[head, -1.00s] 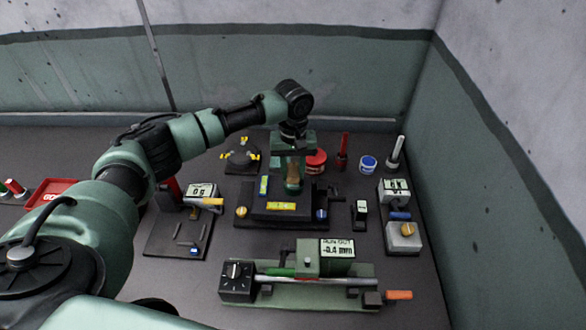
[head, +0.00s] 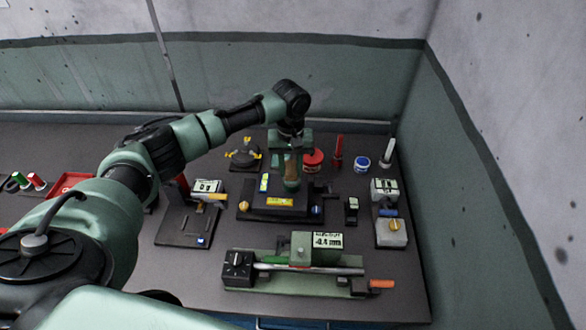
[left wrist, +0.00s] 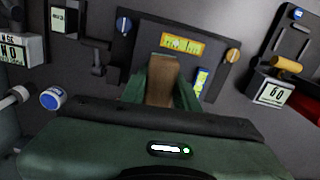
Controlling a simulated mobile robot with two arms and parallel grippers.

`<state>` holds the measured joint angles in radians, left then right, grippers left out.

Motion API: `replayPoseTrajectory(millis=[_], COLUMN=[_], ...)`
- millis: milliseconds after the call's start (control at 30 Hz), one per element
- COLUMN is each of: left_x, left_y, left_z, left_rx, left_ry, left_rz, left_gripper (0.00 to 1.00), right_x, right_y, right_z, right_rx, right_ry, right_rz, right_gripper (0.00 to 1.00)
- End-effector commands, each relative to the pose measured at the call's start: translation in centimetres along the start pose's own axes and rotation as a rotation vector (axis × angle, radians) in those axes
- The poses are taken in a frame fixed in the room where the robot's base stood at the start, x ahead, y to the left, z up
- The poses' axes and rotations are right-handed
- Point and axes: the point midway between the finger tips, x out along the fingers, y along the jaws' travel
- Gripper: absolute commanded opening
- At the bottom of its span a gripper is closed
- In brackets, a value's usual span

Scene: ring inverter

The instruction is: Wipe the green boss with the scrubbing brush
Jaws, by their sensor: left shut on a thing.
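My left gripper (head: 291,170) points down over the black fixture (head: 250,214) with the yellow label in the middle of the table. It is shut on the scrubbing brush, whose brown wooden body (left wrist: 163,80) shows between the green fingers in the left wrist view. In the head view the brush (head: 291,168) is upright between the fingers. Its lower end is low over the fixture. My right gripper is not in view.
A run-out gauge bench (head: 300,283) with a long bar lies in front. Behind are a red tin (head: 313,160) and a blue-white tin (head: 362,163). A wall closes the right side.

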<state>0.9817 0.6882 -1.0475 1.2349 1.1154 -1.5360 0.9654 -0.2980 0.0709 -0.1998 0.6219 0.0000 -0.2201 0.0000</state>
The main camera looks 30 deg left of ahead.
Motion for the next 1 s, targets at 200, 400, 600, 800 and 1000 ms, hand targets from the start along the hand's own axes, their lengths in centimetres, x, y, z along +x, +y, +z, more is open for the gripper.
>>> replayPoseTrajectory(millis=[200,400,600,800,1000], left_x=[-2.2,-3.2,-3.1,-3.1,-3.1], left_y=[-0.5,-0.8,-0.8,-0.8,-0.7], left_z=[-0.6,-0.9,-0.9,-0.9,-1.1], left_rx=[-0.001,0.000,0.000,0.000,0.000], left_ry=[0.001,0.001,0.001,0.001,0.000], left_rz=[0.000,0.001,0.000,0.000,0.002], left_gripper=[0.00,0.00,0.00,0.00,0.00], right_x=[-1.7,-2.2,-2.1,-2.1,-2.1], right_y=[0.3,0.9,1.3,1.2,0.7], right_z=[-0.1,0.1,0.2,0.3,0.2], right_rx=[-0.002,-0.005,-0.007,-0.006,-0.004], right_ry=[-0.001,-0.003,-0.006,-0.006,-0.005], right_rz=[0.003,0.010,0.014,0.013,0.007], right_gripper=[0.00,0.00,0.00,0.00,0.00])
